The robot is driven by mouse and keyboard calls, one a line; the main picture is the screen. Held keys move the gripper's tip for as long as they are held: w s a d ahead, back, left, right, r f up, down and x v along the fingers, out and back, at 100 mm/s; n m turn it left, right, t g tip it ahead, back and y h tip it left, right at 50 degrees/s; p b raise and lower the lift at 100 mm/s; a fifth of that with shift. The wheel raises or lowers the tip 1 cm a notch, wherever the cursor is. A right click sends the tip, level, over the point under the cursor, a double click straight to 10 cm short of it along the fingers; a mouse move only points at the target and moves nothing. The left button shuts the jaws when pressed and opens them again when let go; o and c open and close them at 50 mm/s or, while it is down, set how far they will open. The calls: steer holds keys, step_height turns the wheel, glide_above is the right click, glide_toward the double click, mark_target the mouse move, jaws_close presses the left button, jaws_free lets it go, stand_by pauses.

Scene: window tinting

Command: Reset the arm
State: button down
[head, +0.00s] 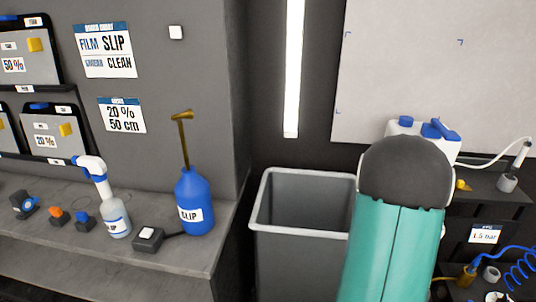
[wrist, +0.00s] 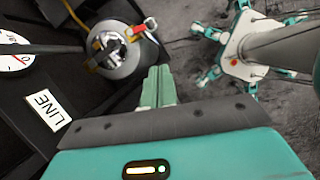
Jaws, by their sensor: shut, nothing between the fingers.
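My arm (head: 395,235), teal with a dark grey rounded top, rises at the right of the head view, in front of the bin and the right-hand bench. My gripper is hidden in the head view. In the wrist view my gripper (wrist: 158,88) shows as two pale green fingers side by side, shut with nothing between them. Past the fingertips, to their upper left, is a round metal fitting (wrist: 117,52) with a red and a yellow part. My own white and teal body and legs show at the upper right of the wrist view.
A grey bin (head: 300,215) stands in the middle. The left bench (head: 180,258) holds a blue SLIP bottle (head: 193,205), a spray bottle (head: 116,215) and small tools. A white container (head: 405,128) sits behind my arm. A gauge (wrist: 14,52) and LINE label (wrist: 52,110) show in the wrist view.

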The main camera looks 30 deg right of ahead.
steer(key=w+a+r+m+t, duration=0.2)
steer(key=w+a+r, duration=0.45)
steer(key=a, duration=0.25)
steer(key=w+a+r+m+t, duration=0.1)
steer(key=w+a+r+t, duration=0.1)
steer(key=w+a+r, duration=0.45)
steer(key=s+a+r+m+t, duration=0.1)
steer(key=s+a+r, duration=0.1)
steer(key=a, duration=0.7)
steer(key=s+a+r+m+t+y, duration=0.1)
steer(key=s+a+r+t, duration=0.1)
steer(key=a+r, duration=0.3)
steer(key=s+a+r+m+t+y, duration=0.1)
steer(key=a+r, duration=0.3)
steer(key=a, duration=0.9)
steer(key=shift+s+a+t, duration=0.25)
steer(key=shift+s+t, duration=0.3)
steer(key=shift+t, duration=0.15)
steer(key=shift+d+m, duration=0.25)
steer(key=shift+m, duration=0.05)
